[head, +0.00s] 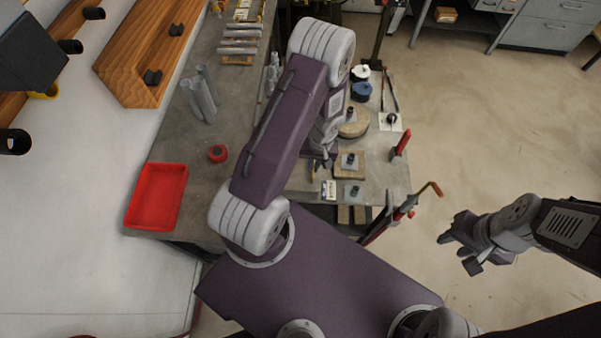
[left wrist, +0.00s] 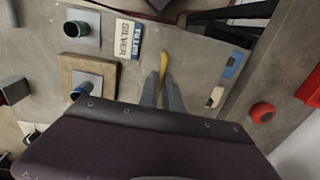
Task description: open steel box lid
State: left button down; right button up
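I cannot pick out a steel box or its lid in either view. My left gripper (head: 322,163) hangs over the workbench at its near right part, mostly hidden by my arm in the head view. In the left wrist view its two fingers (left wrist: 160,82) point down at the bench, close together. A narrow yellow piece (left wrist: 164,62) shows at and between the fingertips; I cannot tell whether it is held or lies behind them. My right gripper (head: 457,250) is off the bench to the right, over bare floor, fingers apart and empty.
A card marked SILVER (left wrist: 128,38) lies beside the left fingers, near wooden blocks with grey plates (head: 349,165). A red tray (head: 157,196) and a red round item (head: 217,153) sit on the workbench (head: 195,150) at left. Clamps stand at the right edge.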

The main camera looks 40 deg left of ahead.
aim_at(305, 172)
pick_arm(q)
jog(key=shift+s+a+r+p, duration=0.15)
jog(key=shift+r+p, duration=0.2)
jog(key=shift+r, duration=0.2)
jog(key=shift+a+r+p, duration=0.1)
jog(key=shift+r+p, duration=0.25)
jog(key=shift+r, duration=0.15)
jog(key=shift+a+r, duration=0.15)
jog(key=shift+r, duration=0.1)
jog(key=shift+s+f, duration=0.1)
jog(key=shift+s, duration=0.05)
jog(key=shift+s+a+r+p, duration=0.15)
jog(key=shift+a+r+p, duration=0.2)
jog(key=shift+r, duration=0.2)
jog(key=shift+s+a+r+p, duration=0.1)
jog(key=shift+a+r+p, duration=0.1)
jog(key=shift+r+p, duration=0.3)
jog(key=shift+s+a, duration=0.15)
jog(key=shift+r, duration=0.15)
